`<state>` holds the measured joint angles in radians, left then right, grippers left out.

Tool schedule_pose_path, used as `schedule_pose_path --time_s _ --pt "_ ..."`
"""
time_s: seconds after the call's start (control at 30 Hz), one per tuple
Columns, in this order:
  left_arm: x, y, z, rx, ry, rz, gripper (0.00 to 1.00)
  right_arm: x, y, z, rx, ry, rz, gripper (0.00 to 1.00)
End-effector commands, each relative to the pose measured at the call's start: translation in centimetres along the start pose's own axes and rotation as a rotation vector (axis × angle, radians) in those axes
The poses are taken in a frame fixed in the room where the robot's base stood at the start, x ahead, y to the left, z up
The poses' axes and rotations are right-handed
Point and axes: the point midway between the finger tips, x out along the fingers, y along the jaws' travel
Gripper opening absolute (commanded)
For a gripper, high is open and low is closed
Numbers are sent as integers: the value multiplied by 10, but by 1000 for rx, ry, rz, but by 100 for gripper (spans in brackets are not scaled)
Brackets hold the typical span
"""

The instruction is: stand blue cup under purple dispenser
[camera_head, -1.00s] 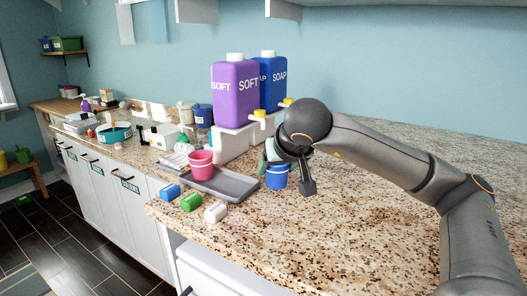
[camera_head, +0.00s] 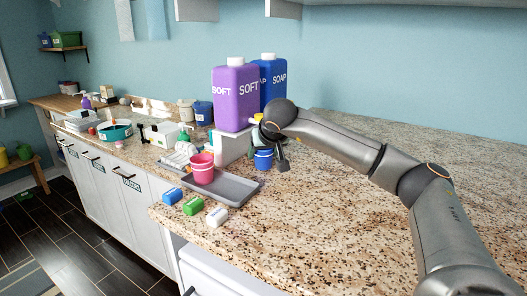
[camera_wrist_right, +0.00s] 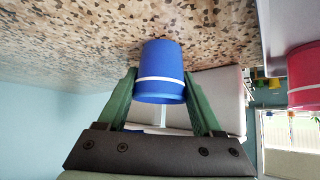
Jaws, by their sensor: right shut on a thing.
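The purple dispenser (camera_head: 236,97), marked SOFT, stands on a white block (camera_head: 232,145) at the back of the counter. Its yellow spout (camera_head: 257,118) points out to the right, partly covered by my right arm. My right gripper (camera_wrist_right: 162,95) is shut on the blue cup (camera_head: 263,160), with one green finger on each side. The cup (camera_wrist_right: 160,75) is upright, in front of the white block and below the spout's height. I cannot tell whether its base touches the counter. My left gripper is not in view.
A grey tray (camera_head: 238,189) with pink cups (camera_head: 203,168) lies just left of the blue cup. The blue SOAP dispenser (camera_head: 272,80) stands behind the purple one. The counter at right is clear.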

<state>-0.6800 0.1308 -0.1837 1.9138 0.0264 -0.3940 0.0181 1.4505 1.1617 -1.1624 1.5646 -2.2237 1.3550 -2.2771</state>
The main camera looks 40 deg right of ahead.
Motion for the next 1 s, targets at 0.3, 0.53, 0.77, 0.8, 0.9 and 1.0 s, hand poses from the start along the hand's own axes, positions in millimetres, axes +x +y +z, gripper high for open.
schedule_pose_path --time_s 0.3,0.53,0.77,0.8,0.9,1.0 --pt "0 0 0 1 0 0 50 2 0 2 2 2 -1 6" --pt "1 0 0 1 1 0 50 3 0 3 2 2 -1 83" --pt "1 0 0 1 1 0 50 3 0 3 2 2 -1 97" --pt "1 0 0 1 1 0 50 3 0 3 2 2 -1 97" --pt "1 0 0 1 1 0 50 2 0 2 3 2 -1 97" --pt "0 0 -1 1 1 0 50 -3 0 0 3 3 -2 97"
